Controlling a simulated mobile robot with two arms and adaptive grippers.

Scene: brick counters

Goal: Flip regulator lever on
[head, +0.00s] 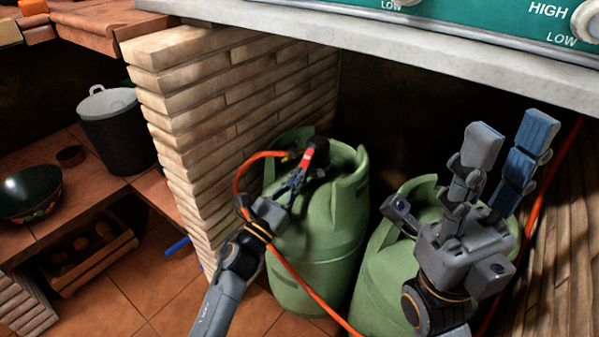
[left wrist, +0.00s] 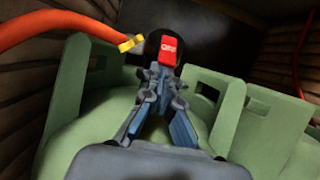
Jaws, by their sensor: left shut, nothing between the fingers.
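The regulator (head: 320,148) sits on top of the left green gas cylinder (head: 318,240), with a red lever (head: 308,156) on it. My right gripper (head: 462,180) is open and empty, raised above the right green cylinder (head: 385,275).
An orange hose (head: 310,290) joins the regulator through a brass fitting (left wrist: 131,43) and loops past my left gripper. The cylinder's raised collar (left wrist: 245,110) surrounds the regulator. A brick wall (head: 215,110) stands close on the left; a counter slab (head: 400,40) hangs above.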

